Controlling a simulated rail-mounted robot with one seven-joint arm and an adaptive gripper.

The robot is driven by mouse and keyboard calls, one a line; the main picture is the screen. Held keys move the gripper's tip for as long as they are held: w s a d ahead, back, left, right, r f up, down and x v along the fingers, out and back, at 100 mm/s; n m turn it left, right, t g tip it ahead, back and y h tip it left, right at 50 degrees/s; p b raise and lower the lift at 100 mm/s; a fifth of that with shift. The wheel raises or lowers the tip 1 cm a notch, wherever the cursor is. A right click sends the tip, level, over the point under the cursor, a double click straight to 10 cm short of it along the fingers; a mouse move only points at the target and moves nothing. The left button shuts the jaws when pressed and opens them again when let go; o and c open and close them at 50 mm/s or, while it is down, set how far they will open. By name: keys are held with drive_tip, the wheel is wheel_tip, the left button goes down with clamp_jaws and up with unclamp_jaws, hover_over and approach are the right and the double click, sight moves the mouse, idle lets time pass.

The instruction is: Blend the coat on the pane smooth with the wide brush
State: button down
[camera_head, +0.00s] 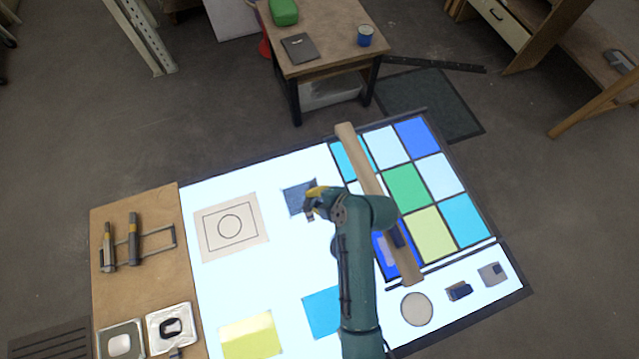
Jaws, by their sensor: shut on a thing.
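My gripper (312,207) is shut over the middle of the bright table, its yellow and grey parts pointing left. It holds a small thing, mostly hidden by the fingers, which I take for the wide brush. A small blue-grey pane (296,194) with an uneven, mottled surface lies on the light table, just left of and partly under the gripper. I cannot tell whether the bristles touch it. Two long-handled tools (133,228) lie in a rack on the wooden board at left, and the rack's right part is empty.
A wooden bar (362,160) crosses the colored grid (405,187) right of my gripper. A yellow pane (250,336), a cyan pane (321,311) and a sheet with a circle (231,252) lie on the light table (270,290). Two square dishes (170,328) stand at lower left.

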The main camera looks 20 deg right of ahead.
sight(311, 185)
drive_tip(key=d+f+m+b, duration=0.1)
drive_tip(key=f+m+t+b, duration=0.1)
drive_tip(key=b, duration=0.1)
drive_tip(key=shift+w+d+f, duration=0.2)
drive_tip(key=shift+d+f, duration=0.15)
drive_tip(key=shift+d, duration=0.05)
drive_tip(key=w+b, duration=0.2)
drive_tip(key=w, duration=0.1)
drive_tip(key=w+b, duration=0.1)
drive_tip(key=shift+w+d+f, duration=0.15)
drive_tip(key=shift+w+d, duration=0.1)
drive_tip(key=shift+w, duration=0.15)
drive_tip(key=shift+a+r+p, duration=0.2)
drive_tip(key=shift+a+p, duration=0.1)
drive_tip(key=shift+p, duration=0.05)
drive_tip(key=s+a+p, duration=0.4)
drive_tip(key=a, duration=0.6)
drive_tip(key=shift+f, duration=0.2)
drive_tip(key=shift+f+b, duration=0.1)
drive_tip(key=shift+b, duration=0.2)
